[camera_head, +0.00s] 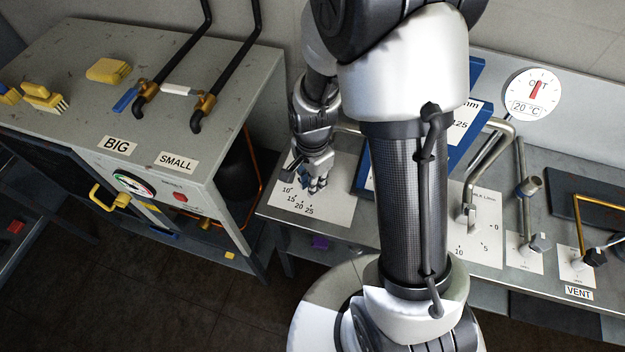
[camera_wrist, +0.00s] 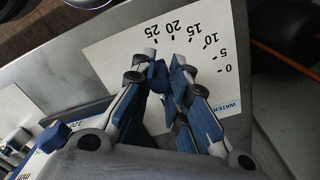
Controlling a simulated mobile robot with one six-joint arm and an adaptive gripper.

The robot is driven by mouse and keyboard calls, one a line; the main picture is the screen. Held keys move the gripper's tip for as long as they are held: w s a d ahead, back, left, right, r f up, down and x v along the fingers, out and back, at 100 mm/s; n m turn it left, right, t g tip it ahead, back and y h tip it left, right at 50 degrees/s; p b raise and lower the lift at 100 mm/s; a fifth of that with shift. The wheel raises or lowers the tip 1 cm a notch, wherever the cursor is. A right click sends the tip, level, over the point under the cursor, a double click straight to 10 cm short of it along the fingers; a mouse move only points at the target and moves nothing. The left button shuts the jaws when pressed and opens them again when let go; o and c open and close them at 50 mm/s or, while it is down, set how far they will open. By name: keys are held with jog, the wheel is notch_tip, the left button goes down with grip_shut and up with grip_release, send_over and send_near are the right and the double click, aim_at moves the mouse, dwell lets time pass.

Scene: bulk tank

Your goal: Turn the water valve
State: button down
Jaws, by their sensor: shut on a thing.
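The water valve's white scale plate (camera_head: 335,211) lies on the grey bench left of my arm, with marks up to 25. In the wrist view the plate (camera_wrist: 110,55) shows upside down with its blue WATER label (camera_wrist: 227,107). My gripper (camera_head: 318,184) points down over the plate. In the wrist view my gripper (camera_wrist: 164,66) is shut on the blue valve handle (camera_wrist: 160,78), of which a small part shows between the fingertips. The fingers hide the rest, so I cannot tell which mark the handle points to.
A blue-framed panel (camera_head: 459,148) stands close right of my gripper, partly behind my arm. The left bench (camera_head: 60,75) has black pipes with brass valves. A bent metal handle (camera_head: 470,212) and the VENT valve (camera_head: 590,258) are on the right.

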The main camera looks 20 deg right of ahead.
jog(key=shift+a, duration=0.1)
jog(key=w+a+m+p, duration=0.1)
jog(key=w+m, duration=0.4)
jog(key=m, duration=0.5)
jog(key=shift+w+a+m, duration=0.25)
jog(key=shift+a+m, duration=0.05)
jog(key=shift+a, duration=0.5)
jog(key=shift+w, duration=0.1)
jog(key=c, duration=1.5)
grip_release()
jog(key=shift+c, duration=0.2)
